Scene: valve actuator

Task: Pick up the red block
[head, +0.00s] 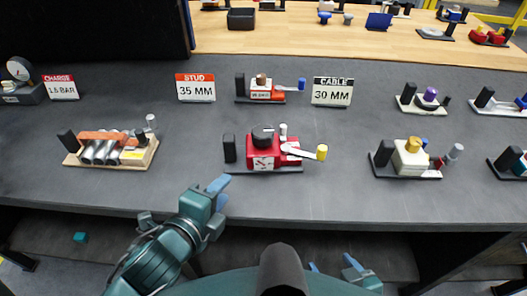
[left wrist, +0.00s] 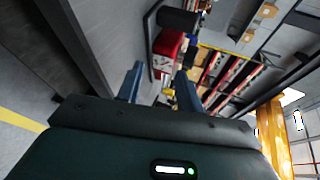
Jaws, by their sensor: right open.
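A red block (head: 262,152) with a dial on its front and a black knob on top sits on a dark base plate (head: 265,170) near the front of the grey bench. A black upright grip stands at its left, and a pale lever with a yellow end reaches right. In the left wrist view a red block (left wrist: 168,42) shows beyond the fingers. My left gripper (head: 218,192) is open and empty, lower left of the block and apart from it; its fingers also show in the left wrist view (left wrist: 158,88). My right gripper (head: 334,266) is open at the bottom edge, partly hidden.
Behind stands a smaller device (head: 268,92) between a STUD 35 MM sign (head: 195,87) and a CABLE 30 MM sign (head: 332,92). Bare bench (head: 190,140) lies left of the block.

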